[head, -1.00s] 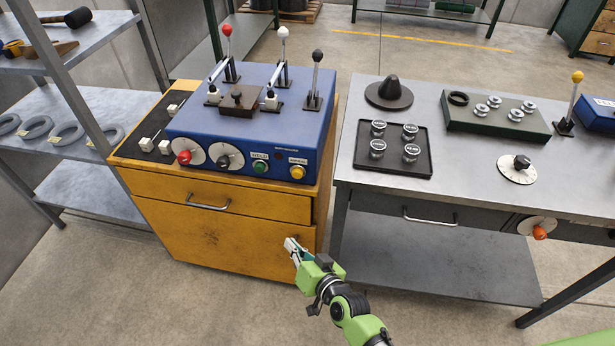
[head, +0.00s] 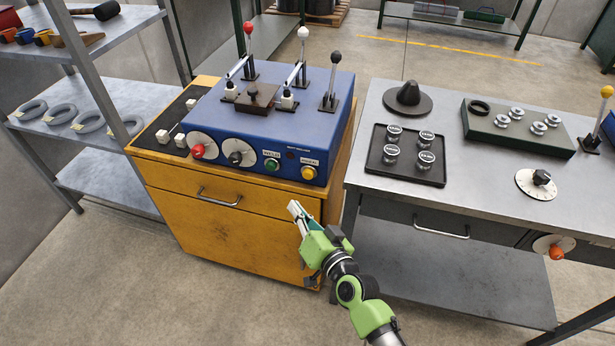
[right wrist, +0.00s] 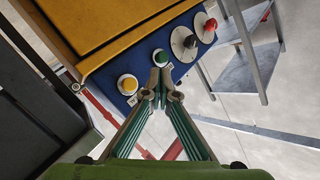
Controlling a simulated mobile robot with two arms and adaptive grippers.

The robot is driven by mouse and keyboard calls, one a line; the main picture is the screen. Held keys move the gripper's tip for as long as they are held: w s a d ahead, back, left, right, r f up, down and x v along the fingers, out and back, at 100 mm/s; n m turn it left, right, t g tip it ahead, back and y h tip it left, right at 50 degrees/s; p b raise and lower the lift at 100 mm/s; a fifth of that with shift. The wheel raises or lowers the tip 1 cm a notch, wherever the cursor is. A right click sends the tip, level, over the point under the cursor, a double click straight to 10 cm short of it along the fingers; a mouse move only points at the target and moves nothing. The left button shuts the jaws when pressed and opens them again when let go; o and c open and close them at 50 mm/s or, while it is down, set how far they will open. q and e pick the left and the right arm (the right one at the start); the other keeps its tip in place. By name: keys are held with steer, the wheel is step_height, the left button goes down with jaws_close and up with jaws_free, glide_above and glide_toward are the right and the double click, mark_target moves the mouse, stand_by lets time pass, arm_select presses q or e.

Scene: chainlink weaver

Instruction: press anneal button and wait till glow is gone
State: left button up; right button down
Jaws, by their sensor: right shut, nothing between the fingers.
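The blue welder box (head: 330,110) sits on the yellow cabinet (head: 235,243) in the head view. Its front panel has a yellow button (head: 308,172) at the right end, with a small label that is hard to read. A green button (head: 272,165) labelled WELD is left of it. My right gripper (head: 294,206) is shut and empty, in front of the cabinet and below the yellow button. In the right wrist view, the yellow button (right wrist: 128,84) is left of the fingertips (right wrist: 158,88) and the green button (right wrist: 160,56) above them. I see no clear glow. My left gripper is out of view.
A red knob (head: 198,151) and a black knob (head: 235,158) are on the same panel. Levers stand on the box top around a dark block (head: 258,94). A grey workbench (head: 455,200) with a black tray (head: 375,175) stands to the right, close to the cabinet.

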mark_target(308, 174)
steer(key=w+d+b, duration=0.2)
steer(key=w, duration=0.5)
steer(key=shift+w+d+b, duration=0.15)
steer(key=shift+d+b, duration=0.05)
steer(key=shift+b, duration=0.2)
stand_by(0.9)
steer(key=shift+w+d, duration=0.15)
steer(key=shift+w, duration=0.25)
steer(key=shift+w+d+b, duration=0.15)
steer(key=shift+w+b, duration=0.25)
steer(key=shift+w, duration=0.05)
stand_by(1.0)
steer(key=shift+s, duration=0.1)
steer(key=shift+s+a+p, duration=0.25)
steer(key=shift+s+p, duration=0.25)
steer(key=shift+s, duration=0.25)
